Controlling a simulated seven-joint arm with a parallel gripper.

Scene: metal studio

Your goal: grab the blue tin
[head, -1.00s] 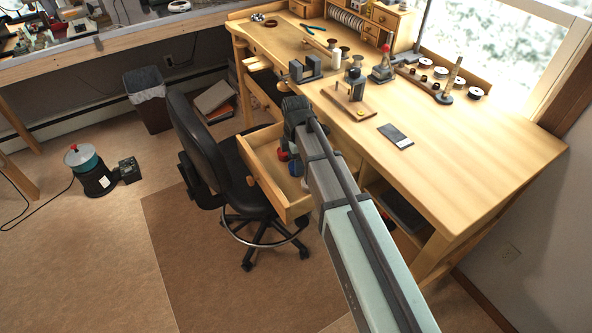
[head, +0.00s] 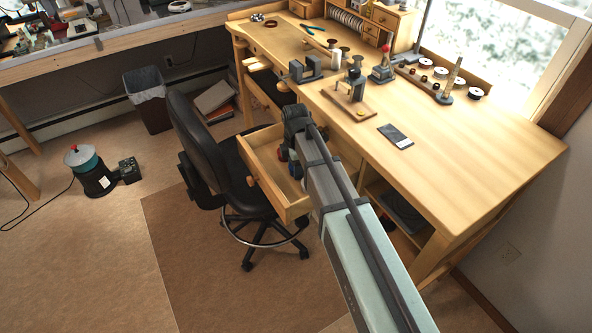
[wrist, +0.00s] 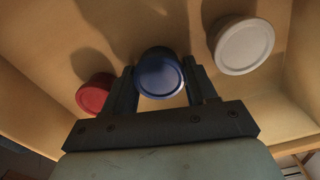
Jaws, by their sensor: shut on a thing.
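The blue tin (wrist: 160,78) shows its round lid in the wrist view, between the two fingers of my gripper (wrist: 163,88). The fingers are shut on it, one on each side. The tin is inside the open wooden drawer (head: 284,207) of the bench. Whether it touches the drawer floor I cannot tell. In the head view my gripper is over the drawer, and my arm largely hides the tins there.
A red tin (wrist: 95,95) stands close by the left finger, and a white tin (wrist: 243,46) stands to the right, apart from the gripper. Drawer walls surround them. A black chair (head: 205,150) is beside the drawer, and the workbench (head: 470,165) is above it.

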